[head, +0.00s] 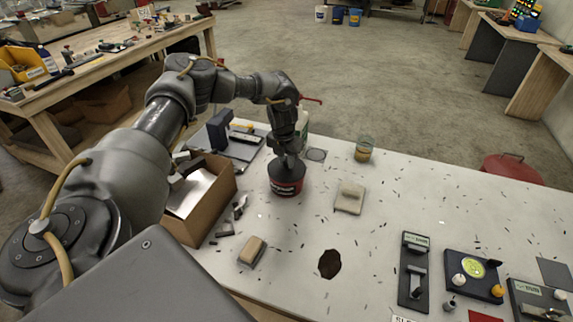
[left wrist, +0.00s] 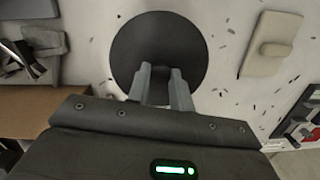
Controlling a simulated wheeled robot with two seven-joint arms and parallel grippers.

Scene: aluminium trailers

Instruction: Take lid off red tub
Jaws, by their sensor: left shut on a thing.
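My left gripper (head: 286,163) reaches down over the tub from above. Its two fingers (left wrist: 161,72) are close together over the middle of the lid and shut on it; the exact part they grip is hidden. The lid appears to sit on the tub's rim. My right gripper is not in view.
An open cardboard box (head: 206,211) stands just left of the tub. A glass jar (head: 363,149) and a beige block on a pad (head: 350,196) are to the right. A brush-like block (head: 252,251) lies in front. Dark scraps litter the table (head: 400,190).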

